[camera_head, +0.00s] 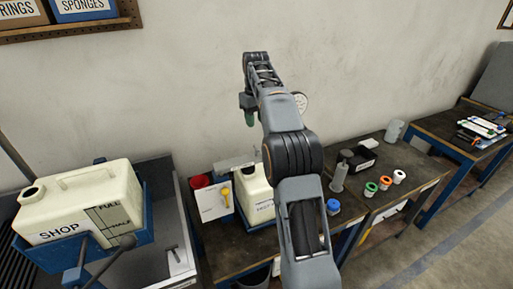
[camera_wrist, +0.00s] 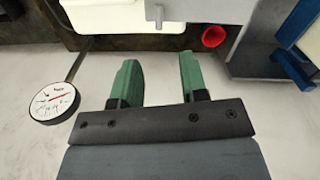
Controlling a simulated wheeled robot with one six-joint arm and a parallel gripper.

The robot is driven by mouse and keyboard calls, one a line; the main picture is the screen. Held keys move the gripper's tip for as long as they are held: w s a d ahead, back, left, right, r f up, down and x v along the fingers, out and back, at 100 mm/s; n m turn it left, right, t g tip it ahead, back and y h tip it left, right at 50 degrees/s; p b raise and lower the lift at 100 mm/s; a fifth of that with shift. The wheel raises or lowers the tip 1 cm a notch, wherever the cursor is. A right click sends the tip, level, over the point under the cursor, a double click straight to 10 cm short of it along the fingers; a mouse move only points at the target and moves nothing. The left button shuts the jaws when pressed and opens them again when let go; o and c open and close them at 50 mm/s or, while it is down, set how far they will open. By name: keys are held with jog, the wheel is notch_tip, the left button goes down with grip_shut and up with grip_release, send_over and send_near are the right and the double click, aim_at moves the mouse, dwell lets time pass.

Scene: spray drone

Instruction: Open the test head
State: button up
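My gripper (camera_head: 249,118) is raised in front of the wall, above the middle workbench. In the wrist view its two green fingers (camera_wrist: 157,65) stand apart with nothing between them. A round white gauge (camera_head: 300,101) shows partly behind my arm; in the wrist view the gauge (camera_wrist: 54,103) is left of the fingers, at the end of a thin rod. A light grey flat piece (camera_head: 236,161) is above the bench; in the wrist view a grey block (camera_wrist: 205,9) with a small metal peg shows beyond the fingers. I cannot tell for sure which part is the test head.
A white SHOP tank (camera_head: 75,205) sits in a blue cradle at left. A red cup (camera_head: 201,182), a white card (camera_head: 212,202) and a white jug (camera_head: 252,192) are below my gripper. Several coloured-top jars (camera_head: 371,188) stand to the right. Another bench (camera_head: 455,140) is farther right.

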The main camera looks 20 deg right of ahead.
aim_at(256, 147)
notch_tip(256, 147, down, 13)
jog(key=shift+f+b, duration=0.15)
jog(key=shift+b, duration=0.2)
dwell(0.3)
grip_shut()
dwell(0.4)
